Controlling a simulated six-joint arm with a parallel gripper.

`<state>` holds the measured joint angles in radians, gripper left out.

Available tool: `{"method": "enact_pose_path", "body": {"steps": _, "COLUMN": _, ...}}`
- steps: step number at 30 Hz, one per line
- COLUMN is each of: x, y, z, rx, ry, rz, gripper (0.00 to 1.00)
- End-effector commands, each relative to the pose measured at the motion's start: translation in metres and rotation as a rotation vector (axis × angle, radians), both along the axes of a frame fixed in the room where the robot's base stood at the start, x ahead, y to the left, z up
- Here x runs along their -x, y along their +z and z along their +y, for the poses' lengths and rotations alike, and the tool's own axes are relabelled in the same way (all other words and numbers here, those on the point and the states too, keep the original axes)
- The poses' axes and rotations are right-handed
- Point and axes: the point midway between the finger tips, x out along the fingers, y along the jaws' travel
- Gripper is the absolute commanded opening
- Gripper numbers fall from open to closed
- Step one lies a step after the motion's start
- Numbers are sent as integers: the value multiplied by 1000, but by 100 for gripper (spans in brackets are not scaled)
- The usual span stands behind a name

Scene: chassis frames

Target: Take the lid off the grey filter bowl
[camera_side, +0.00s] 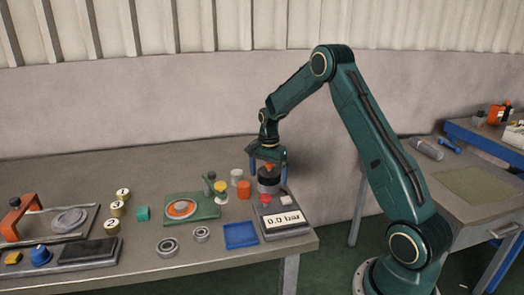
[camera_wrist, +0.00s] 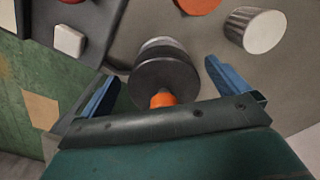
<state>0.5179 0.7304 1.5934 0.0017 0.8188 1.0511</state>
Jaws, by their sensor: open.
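The grey filter bowl (camera_side: 268,187) stands near the right end of the bench, behind the gauge block. Its dark round lid (camera_side: 268,173) is on top and carries an orange knob (camera_side: 268,164). In the wrist view the lid (camera_wrist: 165,75) and knob (camera_wrist: 163,99) hide most of the bowl (camera_wrist: 162,45). My gripper (camera_side: 267,168) is open above the bowl. Its blue fingers (camera_wrist: 162,78) stand on either side of the lid and knob, with visible gaps. I cannot tell exactly how low the fingertips are.
A block with a "0.0 bar" display (camera_side: 282,222) sits in front of the bowl. An orange cylinder (camera_side: 243,190) and a ridged white-topped cylinder (camera_side: 237,177) stand to its left. A blue tray (camera_side: 241,235) lies in front. The bench's right edge is close.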

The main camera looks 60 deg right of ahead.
Motion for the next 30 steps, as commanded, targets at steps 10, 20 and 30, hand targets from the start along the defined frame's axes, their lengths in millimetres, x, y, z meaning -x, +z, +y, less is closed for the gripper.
{"method": "enact_pose_path", "body": {"steps": 10, "x": 0, "y": 0, "z": 0, "rx": 0, "ry": 0, "rz": 0, "gripper": 61}}
{"method": "enact_pose_path", "body": {"steps": 20, "x": 0, "y": 1, "z": 0, "rx": 0, "ry": 0, "rz": 0, "gripper": 54}}
{"method": "enact_pose_path", "body": {"steps": 30, "x": -1, "y": 24, "z": 0, "rx": 2, "ry": 0, "rz": -4, "gripper": 54}}
